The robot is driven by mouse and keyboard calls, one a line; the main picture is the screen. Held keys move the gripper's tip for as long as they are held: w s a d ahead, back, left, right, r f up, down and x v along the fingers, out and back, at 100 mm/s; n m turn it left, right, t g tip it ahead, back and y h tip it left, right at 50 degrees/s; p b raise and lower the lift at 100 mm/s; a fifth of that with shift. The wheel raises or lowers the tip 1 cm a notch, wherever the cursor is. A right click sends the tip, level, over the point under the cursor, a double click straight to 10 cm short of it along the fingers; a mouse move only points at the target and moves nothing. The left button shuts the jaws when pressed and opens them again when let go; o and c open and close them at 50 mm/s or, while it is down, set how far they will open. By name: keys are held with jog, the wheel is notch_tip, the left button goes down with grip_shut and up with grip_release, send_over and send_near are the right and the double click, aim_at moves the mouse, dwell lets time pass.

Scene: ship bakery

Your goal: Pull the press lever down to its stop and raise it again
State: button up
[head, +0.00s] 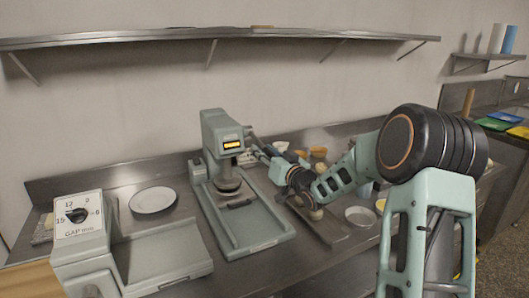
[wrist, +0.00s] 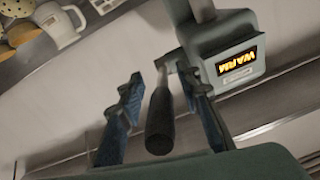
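The press (head: 216,131) stands on the steel counter, grey-green with a lit display that reads WARM in the wrist view (wrist: 238,62). Its round plate (head: 229,183) hangs above the base tray. The press lever (wrist: 160,120) has a black grip and lies between my gripper's two blue-padded fingers in the wrist view. My gripper (wrist: 160,82) is open around the grip, with a gap visible on both sides. In the head view my gripper (head: 262,153) is at the right side of the press head, and the lever is mostly hidden there.
A white plate (head: 153,199) lies left of the press. A device with a GAP mm dial (head: 79,216) stands at front left. A tray (head: 325,229), a bowl (head: 360,216) and small items lie to the right, below my arm. A shelf (head: 180,34) runs along the wall above.

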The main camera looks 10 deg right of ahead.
grip_shut()
jog(key=shift+r+p, duration=0.15)
jog(key=shift+p, duration=0.15)
